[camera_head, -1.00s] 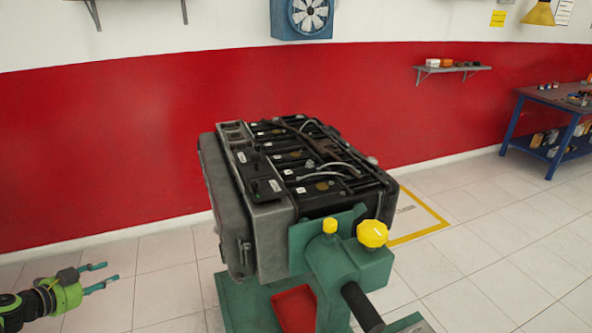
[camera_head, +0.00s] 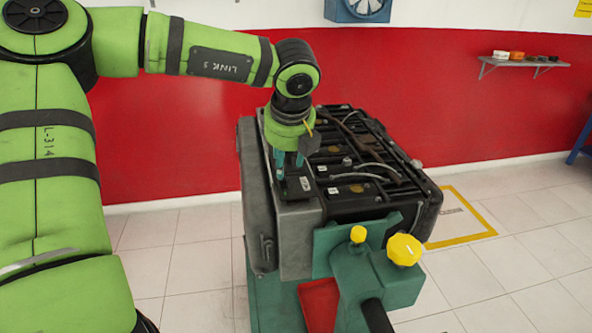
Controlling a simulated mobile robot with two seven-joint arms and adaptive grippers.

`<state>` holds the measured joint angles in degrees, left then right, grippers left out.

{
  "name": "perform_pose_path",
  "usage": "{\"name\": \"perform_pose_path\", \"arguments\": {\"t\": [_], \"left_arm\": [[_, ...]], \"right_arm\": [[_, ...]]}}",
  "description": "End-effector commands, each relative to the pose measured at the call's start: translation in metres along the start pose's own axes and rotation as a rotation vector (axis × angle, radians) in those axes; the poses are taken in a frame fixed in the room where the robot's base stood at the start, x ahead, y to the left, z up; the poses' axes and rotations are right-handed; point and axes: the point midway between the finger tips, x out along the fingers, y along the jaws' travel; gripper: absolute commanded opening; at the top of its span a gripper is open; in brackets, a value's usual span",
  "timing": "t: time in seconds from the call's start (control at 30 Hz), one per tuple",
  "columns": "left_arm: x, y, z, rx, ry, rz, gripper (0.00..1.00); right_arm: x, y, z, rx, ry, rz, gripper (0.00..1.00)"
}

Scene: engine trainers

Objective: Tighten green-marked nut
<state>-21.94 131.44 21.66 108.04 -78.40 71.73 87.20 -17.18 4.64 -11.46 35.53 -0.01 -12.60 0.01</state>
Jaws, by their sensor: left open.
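The engine (camera_head: 290,240) sits on a teal stand (camera_head: 385,280), with a dark top and a grey side. My left gripper (camera_head: 289,168) is open, its teal fingers pointing down just above the left part of the engine's top. No green-marked nut can be made out; the gripper and arm cover part of the engine top. My right gripper is not in view.
Yellow knobs (camera_head: 404,250) stick up from the stand's front, above a red tray (camera_head: 319,304). Hoses and cables (camera_head: 378,167) cross the engine top. A wall shelf (camera_head: 525,62) holds small items. The tiled floor to the right is mostly clear.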

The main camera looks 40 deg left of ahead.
Motion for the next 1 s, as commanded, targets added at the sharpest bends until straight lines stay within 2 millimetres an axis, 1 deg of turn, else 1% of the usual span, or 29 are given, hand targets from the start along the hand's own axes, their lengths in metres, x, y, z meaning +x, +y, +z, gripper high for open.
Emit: {"name": "perform_pose_path", "arguments": {"t": [0.03,0.1,0.2,0.33,0.5,0.73,0.77,0.8,0.83,0.87,1.0], "left_arm": [[0.006,0.001,0.000,0.001,0.007,0.003,0.42],[0.017,0.001,0.000,0.000,0.008,0.003,0.42],[0.033,0.001,0.000,0.001,0.008,0.002,0.42],[0.048,0.001,0.000,-0.001,0.007,0.000,0.42],[0.057,0.000,0.000,-0.001,0.004,-0.003,0.42],[0.058,0.000,0.000,-0.002,0.004,-0.004,0.42],[0.058,0.000,0.000,-0.002,0.004,-0.004,0.30],[0.058,0.000,0.000,-0.002,0.004,-0.004,0.14],[0.058,0.000,0.000,-0.002,0.004,-0.004,0.02],[0.058,0.000,0.000,-0.002,0.004,-0.004,0.00],[0.058,0.000,-0.001,-0.001,0.005,-0.004,0.00]], "right_arm": [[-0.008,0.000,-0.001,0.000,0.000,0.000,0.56],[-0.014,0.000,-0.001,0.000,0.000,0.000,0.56],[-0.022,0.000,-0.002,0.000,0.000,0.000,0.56],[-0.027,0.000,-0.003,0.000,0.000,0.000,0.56],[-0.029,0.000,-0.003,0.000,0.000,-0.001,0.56],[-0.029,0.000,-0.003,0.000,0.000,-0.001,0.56],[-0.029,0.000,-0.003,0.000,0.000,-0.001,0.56],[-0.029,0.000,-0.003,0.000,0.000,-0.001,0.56],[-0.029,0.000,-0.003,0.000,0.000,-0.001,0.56],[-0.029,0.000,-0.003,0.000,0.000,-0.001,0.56],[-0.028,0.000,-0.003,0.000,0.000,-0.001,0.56]]}}
